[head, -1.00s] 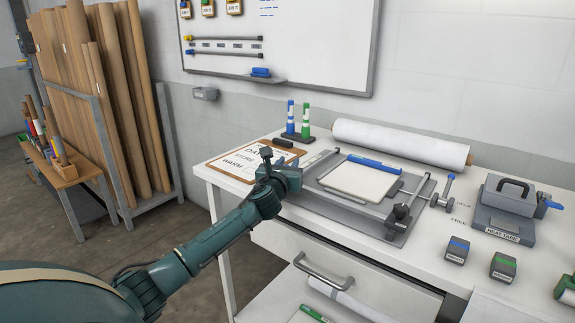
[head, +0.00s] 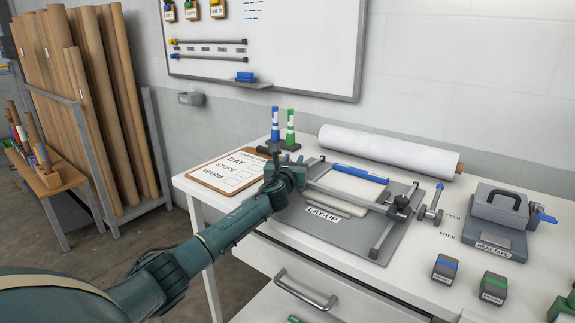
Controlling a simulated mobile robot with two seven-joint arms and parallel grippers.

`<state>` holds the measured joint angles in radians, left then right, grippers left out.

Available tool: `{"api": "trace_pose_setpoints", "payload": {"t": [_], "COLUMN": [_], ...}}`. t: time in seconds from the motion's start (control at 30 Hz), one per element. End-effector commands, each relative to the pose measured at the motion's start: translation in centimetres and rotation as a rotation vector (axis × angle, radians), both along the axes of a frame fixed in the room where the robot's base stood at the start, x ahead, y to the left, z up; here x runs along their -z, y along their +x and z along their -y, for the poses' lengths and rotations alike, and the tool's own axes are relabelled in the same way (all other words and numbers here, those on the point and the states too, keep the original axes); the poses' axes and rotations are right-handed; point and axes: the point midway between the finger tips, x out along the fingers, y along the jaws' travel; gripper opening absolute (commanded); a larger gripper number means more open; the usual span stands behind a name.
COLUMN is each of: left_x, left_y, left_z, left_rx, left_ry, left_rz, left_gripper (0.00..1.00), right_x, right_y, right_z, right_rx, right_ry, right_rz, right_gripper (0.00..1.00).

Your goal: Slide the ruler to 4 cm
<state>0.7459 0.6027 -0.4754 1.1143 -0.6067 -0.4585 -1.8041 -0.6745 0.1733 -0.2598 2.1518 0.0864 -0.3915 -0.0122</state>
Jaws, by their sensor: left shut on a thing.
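The ruler (head: 352,198) is a long grey bar lying across the lay-up board (head: 335,228) from left to right. Its right end meets a dark slider block (head: 400,206) on a rail (head: 381,238) along the board's right side. My left gripper (head: 298,177) appears shut on the bar's left end, at the board's left edge. Its fingertips are mostly hidden by the wrist. Scale marks are too small to read. My right gripper is out of view.
A clipboard (head: 225,172) lies left of the board. A heat tape device (head: 495,222) and two small blocks (head: 445,267) are on the right. A drawer handle (head: 305,292) projects below.

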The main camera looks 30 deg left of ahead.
Motion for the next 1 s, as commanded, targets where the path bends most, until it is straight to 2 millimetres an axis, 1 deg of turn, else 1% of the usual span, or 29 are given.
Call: {"api": "trace_pose_setpoints", "payload": {"t": [0.3, 0.33, 0.57, 0.6, 0.87, 1.0], "left_x": [0.1, 0.1, 0.1, 0.1, 0.1, 0.0], "left_y": [0.1, 0.1, 0.1, 0.1, 0.0, -0.9], "left_z": [0.0, 0.0, 0.0, 0.0, 0.0, 0.4], "left_rx": [0.000, 0.000, 0.000, 0.000, 0.000, 0.001], "left_ry": [0.002, 0.002, 0.001, 0.001, 0.002, 0.002], "left_rz": [-0.002, -0.002, -0.001, -0.001, -0.002, -0.002], "left_gripper": [0.00, 0.28, 0.47, 0.48, 0.48, 0.48], "right_x": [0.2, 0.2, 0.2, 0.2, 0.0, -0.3], "right_y": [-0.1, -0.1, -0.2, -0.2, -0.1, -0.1], "right_z": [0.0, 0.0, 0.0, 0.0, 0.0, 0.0], "right_rx": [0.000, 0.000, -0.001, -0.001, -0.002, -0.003], "right_ry": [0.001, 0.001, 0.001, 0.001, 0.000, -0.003], "right_rz": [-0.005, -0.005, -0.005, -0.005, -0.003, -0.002], "right_gripper": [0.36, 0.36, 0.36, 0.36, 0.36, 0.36]}}
